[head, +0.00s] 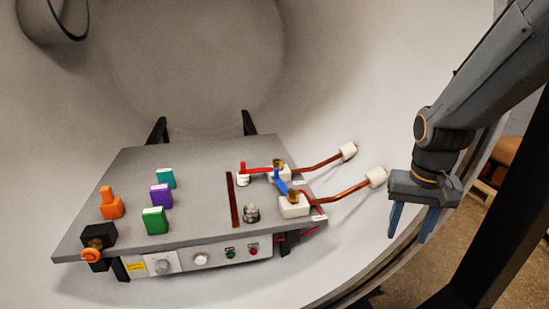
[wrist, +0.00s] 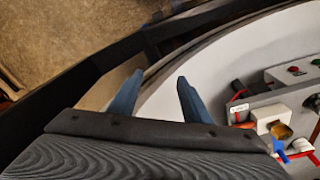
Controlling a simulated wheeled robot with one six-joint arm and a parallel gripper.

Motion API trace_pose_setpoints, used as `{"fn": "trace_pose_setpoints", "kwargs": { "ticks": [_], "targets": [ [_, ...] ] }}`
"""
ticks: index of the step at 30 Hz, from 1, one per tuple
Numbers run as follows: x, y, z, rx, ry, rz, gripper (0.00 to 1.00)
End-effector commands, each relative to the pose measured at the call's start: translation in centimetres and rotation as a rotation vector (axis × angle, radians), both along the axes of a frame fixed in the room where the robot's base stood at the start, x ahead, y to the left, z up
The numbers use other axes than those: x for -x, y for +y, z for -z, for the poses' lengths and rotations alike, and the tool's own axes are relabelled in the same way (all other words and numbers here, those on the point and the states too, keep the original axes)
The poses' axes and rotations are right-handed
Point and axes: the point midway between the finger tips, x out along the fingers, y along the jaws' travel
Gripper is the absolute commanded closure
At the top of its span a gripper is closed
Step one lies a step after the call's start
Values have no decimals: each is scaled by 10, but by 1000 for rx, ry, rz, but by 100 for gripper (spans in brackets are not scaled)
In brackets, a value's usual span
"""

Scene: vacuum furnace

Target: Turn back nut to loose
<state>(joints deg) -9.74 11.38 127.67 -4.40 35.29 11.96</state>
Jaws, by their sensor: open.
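The back nut (head: 279,164) is a small brass piece on a white block at the table's right side, with a red bar reaching it from the left. The front nut (head: 293,196) is a similar brass piece on a nearer white block (head: 294,209), with a blue bar beside it. How tight either nut is cannot be told. My gripper (head: 407,237) is open and empty, pointing down, to the right of the table and apart from both nuts. In the wrist view, my gripper (wrist: 160,76) shows two spread blue fingers; a brass nut (wrist: 281,130) shows at lower right.
The grey table (head: 190,180) stands inside the curved pale chamber. Copper rods with white ends (head: 376,177) stick out from the blocks towards my gripper. Orange, teal, purple and green (head: 155,220) pieces stand on the left. Buttons and a knob (head: 162,266) line the front.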

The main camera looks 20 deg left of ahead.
Motion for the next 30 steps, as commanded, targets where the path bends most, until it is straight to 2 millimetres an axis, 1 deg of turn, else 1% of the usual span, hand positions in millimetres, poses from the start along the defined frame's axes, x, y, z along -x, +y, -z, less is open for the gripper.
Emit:
{"fn": "trace_pose_setpoints", "kwargs": {
  "ticks": [1, 2, 3, 5, 6, 8, 9, 10, 11, 12, 15, 18, 21, 23, 26, 30],
  "targets": [
    [-33, 30, -8, 6, -23, -20, 56],
    [-50, 46, -12, 9, -35, -22, 56],
    [-71, 70, -18, 10, -54, -25, 56],
    [-101, 107, -26, 12, -82, -29, 56],
    [-118, 133, -31, 14, -101, -32, 56],
    [-140, 173, -39, 13, -131, -33, 56],
    [-153, 202, -43, 9, -152, -33, 56],
    [-161, 222, -47, 7, -167, -34, 56],
    [-167, 241, -50, 4, -180, -33, 56],
    [-175, 266, -54, 0, -199, -31, 56],
    [-186, 318, -62, -13, -237, -25, 56],
    [-191, 354, -69, -25, -265, -19, 56],
    [-193, 374, -72, -32, -281, -14, 56],
    [-194, 379, -70, -34, -284, -11, 56],
    [-198, 381, -64, -35, -286, -9, 56],
    [-205, 380, -44, -34, -284, -9, 56]
  ]
}}
